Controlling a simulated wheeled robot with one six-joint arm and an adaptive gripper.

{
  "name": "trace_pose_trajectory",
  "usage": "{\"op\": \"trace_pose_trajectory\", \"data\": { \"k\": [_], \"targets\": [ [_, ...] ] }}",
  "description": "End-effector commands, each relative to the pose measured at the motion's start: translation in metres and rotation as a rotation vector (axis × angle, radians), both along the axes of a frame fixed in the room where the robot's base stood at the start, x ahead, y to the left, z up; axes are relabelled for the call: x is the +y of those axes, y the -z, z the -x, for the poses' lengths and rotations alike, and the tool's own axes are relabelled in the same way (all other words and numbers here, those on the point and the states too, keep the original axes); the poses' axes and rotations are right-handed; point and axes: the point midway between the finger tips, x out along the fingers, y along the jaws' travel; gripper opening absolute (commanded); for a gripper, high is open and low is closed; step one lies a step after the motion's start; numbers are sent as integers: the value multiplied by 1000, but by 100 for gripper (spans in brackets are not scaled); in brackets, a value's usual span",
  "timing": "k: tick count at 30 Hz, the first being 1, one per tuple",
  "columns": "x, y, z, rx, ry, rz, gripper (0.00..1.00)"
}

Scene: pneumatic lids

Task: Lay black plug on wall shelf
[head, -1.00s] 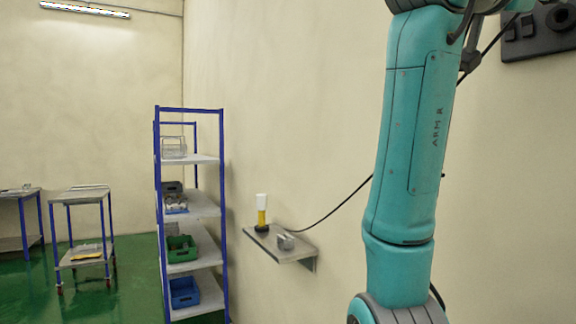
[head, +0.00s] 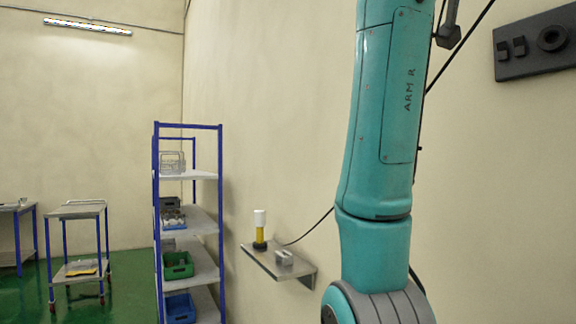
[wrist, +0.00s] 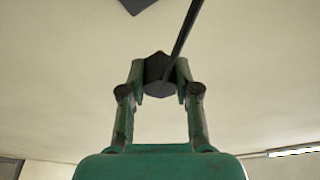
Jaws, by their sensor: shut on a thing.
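The black plug (wrist: 155,72) shows in the wrist view as a dark, angular block between the fingertips. My gripper (wrist: 160,76) is shut on it, and a dark cable (wrist: 188,32) runs up from it. The gripper and plug are out of the head view, where my arm rises past the top edge. The wall shelf (head: 302,271) is a small grey plate on the right-hand wall, left of my arm in the head view. The plug is off the shelf.
On the shelf stand a yellow lamp with a white top (head: 260,229) and a small grey block (head: 284,257). A blue-framed rack (head: 221,195) with bins stands to its left. A dark wall panel (head: 520,63) hangs at upper right. Trolleys stand far left.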

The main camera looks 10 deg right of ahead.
Motion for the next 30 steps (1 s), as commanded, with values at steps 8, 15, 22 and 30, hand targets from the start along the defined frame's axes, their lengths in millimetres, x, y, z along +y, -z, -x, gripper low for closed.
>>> {"op": "trace_pose_trajectory", "data": {
  "k": [8, 15, 22, 30],
  "targets": [
    [-23, 36, -9, 4, 5, 1, 0],
    [-43, 68, -16, 4, 5, 0, 0],
    [-66, 73, -23, 3, 5, 0, 0],
    [-52, 78, -23, 2, -1, 0, 0]
  ]
}}
